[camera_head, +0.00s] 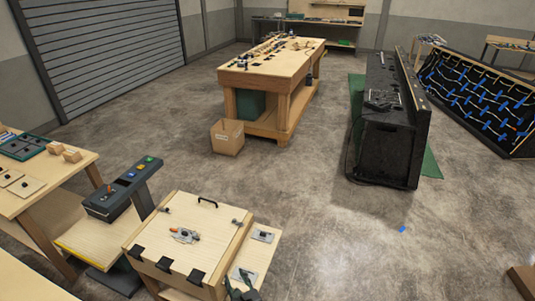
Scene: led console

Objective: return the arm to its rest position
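My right gripper is not in view. The dark console (112,205) with an orange-topped stick and coloured buttons stands left of the box.
The box lid carries a black handle (207,202) and a metal clamp (184,236). A wooden table (75,172) is at left. A workbench (295,66), cardboard box (227,138) and black cabinet (385,150) stand farther back. The floor at centre right is mostly clear.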

